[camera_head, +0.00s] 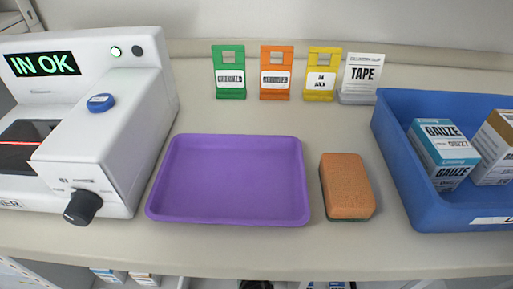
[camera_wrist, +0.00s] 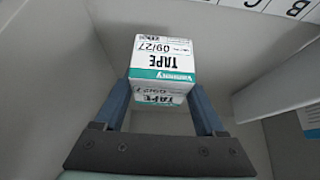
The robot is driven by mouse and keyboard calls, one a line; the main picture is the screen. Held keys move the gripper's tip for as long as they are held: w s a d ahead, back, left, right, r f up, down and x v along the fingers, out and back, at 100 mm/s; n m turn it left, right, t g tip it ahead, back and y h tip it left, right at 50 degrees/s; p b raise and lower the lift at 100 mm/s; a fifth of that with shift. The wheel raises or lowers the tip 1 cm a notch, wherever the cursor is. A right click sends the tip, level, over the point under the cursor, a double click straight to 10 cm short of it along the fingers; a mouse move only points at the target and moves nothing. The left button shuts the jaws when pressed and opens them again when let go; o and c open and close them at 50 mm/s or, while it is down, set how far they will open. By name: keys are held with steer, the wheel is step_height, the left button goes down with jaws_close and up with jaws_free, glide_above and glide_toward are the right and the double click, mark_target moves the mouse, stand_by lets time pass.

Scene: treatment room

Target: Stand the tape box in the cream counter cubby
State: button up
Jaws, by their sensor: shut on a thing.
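The tape box (camera_wrist: 162,60) is white with a teal band. It shows in the wrist view with its printed "TAPE 09/27" upside down. My gripper (camera_wrist: 160,90) is shut on it, with one blue finger at each side. Pale grey-cream walls surround the box and fingers in that view, and I cannot tell for certain whether they belong to the cream counter cubby. Whether the box touches a surface beneath or behind it cannot be told. I do not make out the tape box in the head view.
On the counter stand a white machine (camera_head: 110,130) reading "IN OK", an empty purple tray (camera_head: 160,185), a sponge (camera_head: 346,185), a blue bin (camera_head: 420,190) with gauze boxes, colored stands and a "TAPE" card (camera_head: 361,75). A pale ledge (camera_wrist: 275,95) juts in at right in the wrist view.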

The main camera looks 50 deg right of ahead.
steer(key=shift+f+b, duration=0.5)
steer(key=shift+f, duration=1)
steer(key=shift+f, duration=0.1)
steer(key=o, duration=1.6)
steer(key=shift+c, duration=0.2)
steer(key=shift+a+r, duration=0.1)
steer(key=shift+r, duration=0.25)
steer(key=p+v, duration=0.5)
steer(key=v, duration=0.6)
steer(key=shift+r, duration=0.2)
steer(key=shift+s+a, duration=0.1)
